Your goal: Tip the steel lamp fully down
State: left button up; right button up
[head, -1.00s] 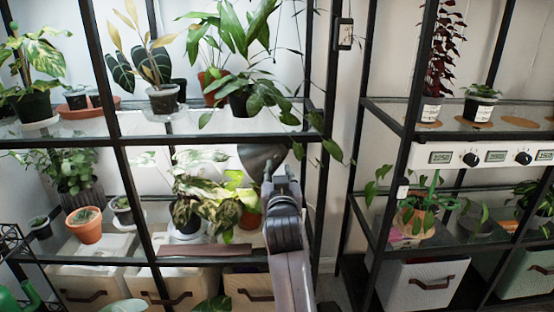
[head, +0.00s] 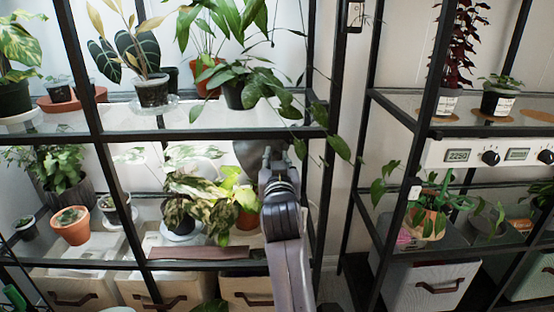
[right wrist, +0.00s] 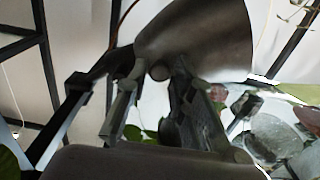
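The steel lamp's dark grey shade (head: 247,153) shows in the head view just under the upper glass shelf of the left rack, partly hidden behind my right gripper (head: 276,156). In the right wrist view the smooth flared shade (right wrist: 205,38) fills the upper middle, with its narrow end toward the left and a small round knob below it. My right gripper (right wrist: 155,100) has its fingers apart, close beneath the shade's narrow end. Whether a finger touches the lamp I cannot tell. The lamp's mount is hidden. My left gripper is out of view.
Leafy potted plants crowd both shelves; a variegated plant (head: 195,200) and a terracotta pot (head: 247,217) stand just left of my right arm. Trailing leaves (head: 338,147) hang right of the gripper. A black rack post (head: 318,200) stands close by on the right.

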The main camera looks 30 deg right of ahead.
grip_shut()
dwell(0.5)
jog(key=shift+s+d+f+n+p, duration=0.1)
jog(key=shift+d+f+n+p, duration=0.15)
jog(key=shift+n+p, duration=0.55)
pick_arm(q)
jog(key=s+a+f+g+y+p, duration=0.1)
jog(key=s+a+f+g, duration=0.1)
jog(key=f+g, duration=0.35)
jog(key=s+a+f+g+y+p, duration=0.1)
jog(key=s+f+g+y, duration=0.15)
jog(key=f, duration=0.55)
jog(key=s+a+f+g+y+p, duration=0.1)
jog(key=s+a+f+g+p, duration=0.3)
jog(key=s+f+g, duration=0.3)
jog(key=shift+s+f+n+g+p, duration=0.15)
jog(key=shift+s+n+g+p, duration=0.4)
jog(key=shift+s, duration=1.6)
pick_arm(e)
jog(key=shift+s+d+f+n, duration=0.35)
jog(key=shift+d+f+n, duration=0.2)
jog(key=shift+n, duration=0.45)
jog(key=shift+s+d+f+n, duration=0.3)
jog(key=shift+d+f+n, duration=0.2)
jog(key=shift+n, duration=0.5)
jog(key=shift+s+d+f+n, duration=0.35)
jog(key=shift+d+f+n, duration=0.15)
jog(key=shift+n, duration=0.5)
